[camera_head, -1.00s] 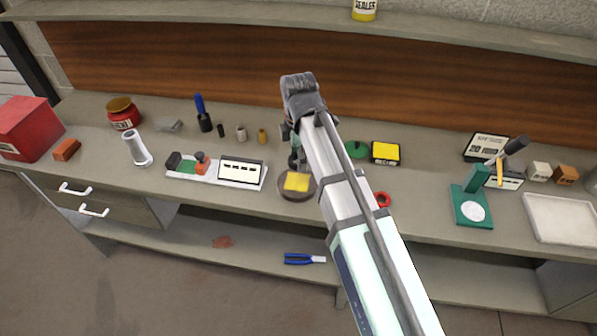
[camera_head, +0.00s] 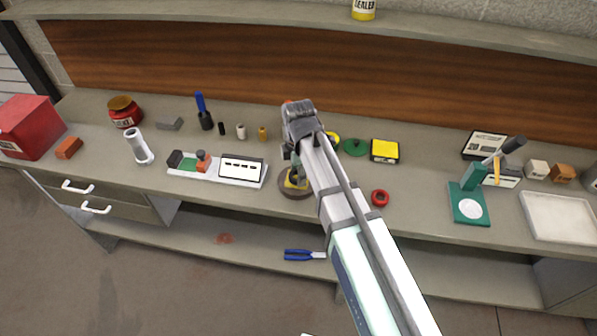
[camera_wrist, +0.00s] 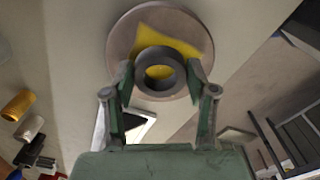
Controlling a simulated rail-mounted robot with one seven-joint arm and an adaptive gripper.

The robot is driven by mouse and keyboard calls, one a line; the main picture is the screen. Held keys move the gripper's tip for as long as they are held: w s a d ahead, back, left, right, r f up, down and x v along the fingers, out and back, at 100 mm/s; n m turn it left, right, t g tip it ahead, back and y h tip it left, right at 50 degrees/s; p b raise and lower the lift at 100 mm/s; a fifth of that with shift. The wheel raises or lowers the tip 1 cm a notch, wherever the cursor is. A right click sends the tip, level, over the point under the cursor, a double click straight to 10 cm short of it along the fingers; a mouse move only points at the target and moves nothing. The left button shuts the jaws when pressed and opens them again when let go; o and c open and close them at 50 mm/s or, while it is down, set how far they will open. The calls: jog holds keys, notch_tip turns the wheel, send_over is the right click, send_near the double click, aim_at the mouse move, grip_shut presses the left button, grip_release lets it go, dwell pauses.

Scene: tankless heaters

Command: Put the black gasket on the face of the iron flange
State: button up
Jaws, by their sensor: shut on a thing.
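My gripper (camera_wrist: 161,74) is shut on a dark ring, the black gasket (camera_wrist: 160,53), with a finger on each side of it. In the wrist view the gasket overlaps the near part of a round grey-brown disc (camera_wrist: 122,42), which looks like the iron flange. A yellow patch lies on the disc's face and shows through the gasket's hole. In the head view the gripper (camera_head: 293,172) is over the disc (camera_head: 291,194) near the bench's front edge, and my arm hides part of it. I cannot tell whether gasket and disc touch.
Left of the disc is a white tray (camera_head: 214,180) with small parts. To its right are a red ring (camera_head: 380,198), a green round piece (camera_head: 355,147), a yellow-topped box (camera_head: 384,151) and a green stand (camera_head: 469,205).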

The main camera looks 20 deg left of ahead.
jog(key=shift+f, duration=0.2)
jog(key=o, duration=1.1)
jog(key=shift+o, duration=0.2)
jog(key=shift+r, duration=0.1)
notch_tip(320, 180, up, 12)
jog(key=b, duration=0.2)
jog(key=shift+r, duration=0.15)
